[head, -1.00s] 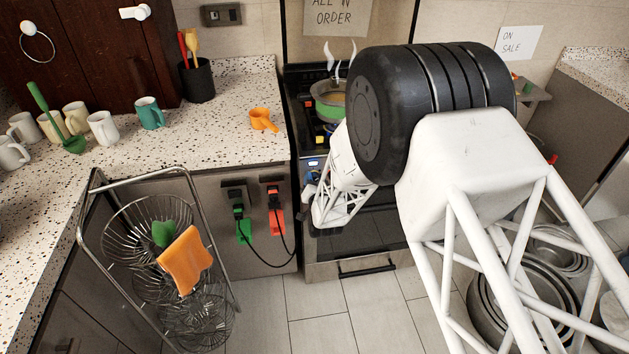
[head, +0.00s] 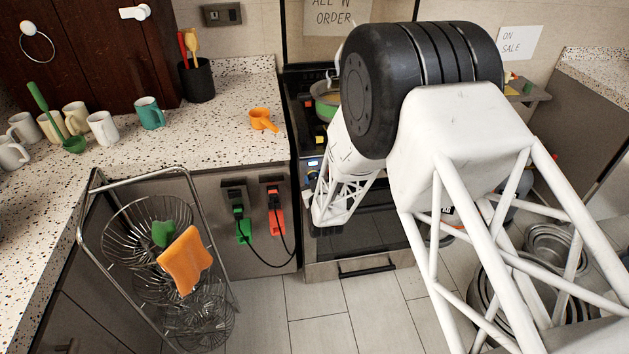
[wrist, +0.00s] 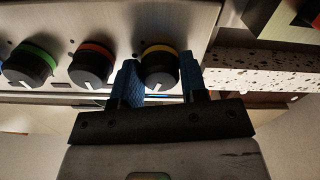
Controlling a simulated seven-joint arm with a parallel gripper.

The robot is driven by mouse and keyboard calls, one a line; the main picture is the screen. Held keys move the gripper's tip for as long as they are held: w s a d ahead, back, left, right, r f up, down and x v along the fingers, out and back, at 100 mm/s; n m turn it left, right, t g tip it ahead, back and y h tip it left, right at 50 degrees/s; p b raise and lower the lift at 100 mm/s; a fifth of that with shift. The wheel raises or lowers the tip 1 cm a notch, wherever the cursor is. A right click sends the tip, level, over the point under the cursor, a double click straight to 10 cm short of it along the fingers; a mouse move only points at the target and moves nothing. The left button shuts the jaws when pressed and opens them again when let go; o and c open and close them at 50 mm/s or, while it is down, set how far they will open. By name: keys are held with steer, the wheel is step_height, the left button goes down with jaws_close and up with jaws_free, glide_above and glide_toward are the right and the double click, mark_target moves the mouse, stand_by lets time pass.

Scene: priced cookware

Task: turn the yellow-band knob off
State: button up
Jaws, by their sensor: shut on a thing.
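The yellow-band knob (wrist: 159,67) is a black knob with a yellow ring and a white mark, on the stove's steel front panel in the wrist view. My gripper (wrist: 161,80) has its blue fingers on either side of this knob and is shut on it. The white mark shows toward the gripper's palm. An orange-band knob (wrist: 91,65) and a green-band knob (wrist: 29,64) sit to the left of it. In the head view my arm hides the gripper and the yellow-band knob.
A pot (head: 326,108) stands on the stove, partly behind my arm. A wire basket rack (head: 150,215) stands on the floor. Nested metal pans (head: 545,250) lie at right.

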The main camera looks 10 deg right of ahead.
steer(key=n, duration=0.4)
stand_by(0.4)
steer(key=o, duration=0.6)
steer(key=shift+o, duration=0.2)
steer(key=shift+s, duration=0.1)
steer(key=s, duration=0.7)
steer(key=shift+s, duration=0.35)
steer(key=shift+r, duration=0.1)
